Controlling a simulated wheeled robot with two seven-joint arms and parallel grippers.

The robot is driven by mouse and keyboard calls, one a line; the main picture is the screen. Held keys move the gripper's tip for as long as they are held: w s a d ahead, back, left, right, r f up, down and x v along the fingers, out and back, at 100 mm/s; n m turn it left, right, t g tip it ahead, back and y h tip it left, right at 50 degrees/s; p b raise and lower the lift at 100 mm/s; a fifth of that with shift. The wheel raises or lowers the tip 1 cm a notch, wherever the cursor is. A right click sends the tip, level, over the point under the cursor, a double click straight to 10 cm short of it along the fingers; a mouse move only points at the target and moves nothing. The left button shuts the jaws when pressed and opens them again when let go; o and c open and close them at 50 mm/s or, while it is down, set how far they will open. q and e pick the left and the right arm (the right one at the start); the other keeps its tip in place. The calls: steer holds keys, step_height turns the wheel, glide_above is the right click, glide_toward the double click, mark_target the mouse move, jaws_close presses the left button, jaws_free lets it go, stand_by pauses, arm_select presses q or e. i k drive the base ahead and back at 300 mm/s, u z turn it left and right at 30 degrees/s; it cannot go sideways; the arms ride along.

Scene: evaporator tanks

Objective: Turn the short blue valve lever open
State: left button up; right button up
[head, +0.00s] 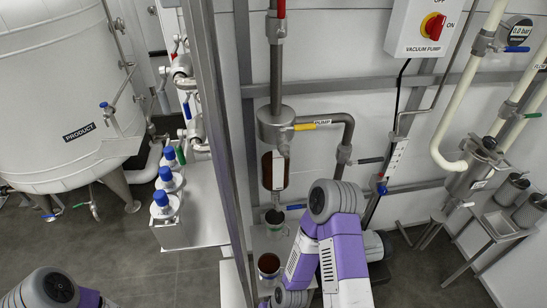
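Several blue levers show, and I cannot tell which one the task means. A short blue lever (296,206) sticks out to the right at the lower end of the vertical pump pipe, just left of my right arm's elbow. Another blue lever (517,49) is under the pressure gauge at the upper right. A blue lever (187,110) hangs upright near the pipes left of the metal post. A small blue one (49,216) is low by the product tank. Neither of my grippers shows; only purple and grey arm links are visible at the bottom.
A yellow lever (304,127) marked PUMP is on the middle valve. A vacuum pump switch box (423,29) hangs above. The metal post (217,130) stands left of the pipe. A cup (269,265) with dark contents stands below it. The product tank (62,95) fills the left.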

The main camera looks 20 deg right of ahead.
mark_target(297, 206)
steer(key=k, duration=0.5)
steer(key=u, duration=2)
steer(key=i, duration=1)
steer(key=z, duration=2.65)
steer(key=i, duration=1)
steer(key=u, duration=0.05)
